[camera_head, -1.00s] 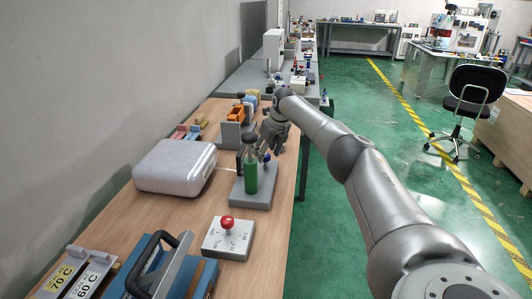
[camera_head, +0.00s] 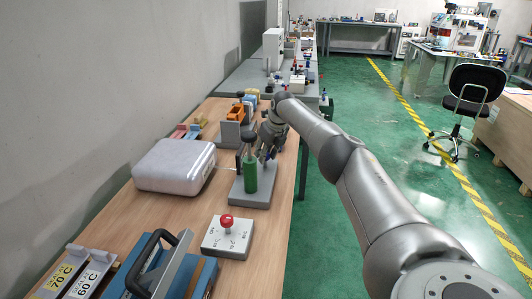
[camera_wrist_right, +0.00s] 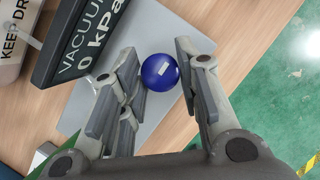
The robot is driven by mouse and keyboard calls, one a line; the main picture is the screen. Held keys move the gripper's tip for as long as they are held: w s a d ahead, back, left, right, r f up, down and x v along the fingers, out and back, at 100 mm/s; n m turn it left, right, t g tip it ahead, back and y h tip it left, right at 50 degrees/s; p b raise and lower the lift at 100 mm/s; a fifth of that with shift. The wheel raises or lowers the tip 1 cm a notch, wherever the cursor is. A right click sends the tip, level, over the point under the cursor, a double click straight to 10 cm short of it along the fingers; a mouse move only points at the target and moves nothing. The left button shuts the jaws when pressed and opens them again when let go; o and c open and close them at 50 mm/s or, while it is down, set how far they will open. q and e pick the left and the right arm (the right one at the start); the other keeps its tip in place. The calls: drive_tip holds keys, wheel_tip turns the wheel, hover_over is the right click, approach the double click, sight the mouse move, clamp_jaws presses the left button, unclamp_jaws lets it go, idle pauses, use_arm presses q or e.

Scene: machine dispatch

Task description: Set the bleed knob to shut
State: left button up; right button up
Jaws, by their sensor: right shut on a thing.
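The bleed knob (camera_wrist_right: 159,72) is a round blue ball with a small white mark on top, seen in the right wrist view over a grey base plate (camera_wrist_right: 172,25). My right gripper (camera_wrist_right: 156,56) has one finger on each side of the knob and is shut on it. In the head view my right gripper (camera_head: 268,153) reaches down beside the green cylinder (camera_head: 250,174), and its fingers largely hide the knob. A dark gauge (camera_wrist_right: 88,38) beside the knob reads "VACUUM 0 kPa". My left gripper is not in view.
A pale case (camera_head: 174,166) lies left of the base plate. A box with a red knob (camera_head: 227,219) stands nearer. A blue device with a black handle (camera_head: 160,252) and temperature plates (camera_head: 88,276) are at the front. Orange and grey fixtures stand behind.

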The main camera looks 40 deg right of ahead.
drive_tip(key=shift+r+m+h+p, duration=0.35)
drive_tip(key=shift+m+p, duration=0.35)
drive_tip(key=shift+p, duration=0.5)
drive_tip(key=shift+a+f+m+h+p, duration=0.1)
drive_tip(key=shift+m+h+p, duration=0.35)
drive_tip(key=shift+m+p, duration=0.75)
drive_tip(key=shift+w+f+m+g+h+p, duration=0.1)
drive_tip(key=shift+m+g+h+p, duration=0.2)
drive_tip(key=shift+m, duration=0.7)
drive_tip(key=shift+f+m+h, duration=0.15)
drive_tip(key=shift+m+h, duration=0.15)
drive_tip(key=shift+m, duration=0.5)
drive_tip(key=shift+a+f+m+g+b, duration=0.1)
drive_tip(key=shift+m+g+b, duration=0.3)
drive_tip(key=shift+m+b, duration=0.35)
drive_tip(key=shift+m+g+h+b, duration=0.3)
drive_tip(key=shift+m+h+b, duration=0.1)
drive_tip(key=shift+m+b, duration=0.55)
drive_tip(key=o, duration=1)
